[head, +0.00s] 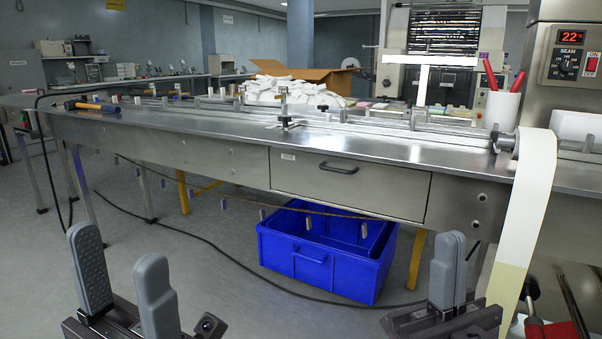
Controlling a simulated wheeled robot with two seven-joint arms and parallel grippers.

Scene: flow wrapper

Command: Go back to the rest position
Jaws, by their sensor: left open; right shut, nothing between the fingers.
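My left gripper (123,290) is at the lower left, its two grey fingers upright and spread apart, with nothing between them. My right gripper (447,270) is at the lower right, its grey fingers together and empty. Both grippers are in front of the steel table and below its top, over the floor in the picture. Neither touches the table or the bin. The lower parts of both are cut off by the bottom edge.
A long steel table (222,153) with a closed drawer (345,190) spans the view. A blue bin (318,267) stands beneath it. A cable (205,251) crosses the floor. A white film strip (530,210) hangs at right. White packs (290,90) lie by a cardboard box (318,76).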

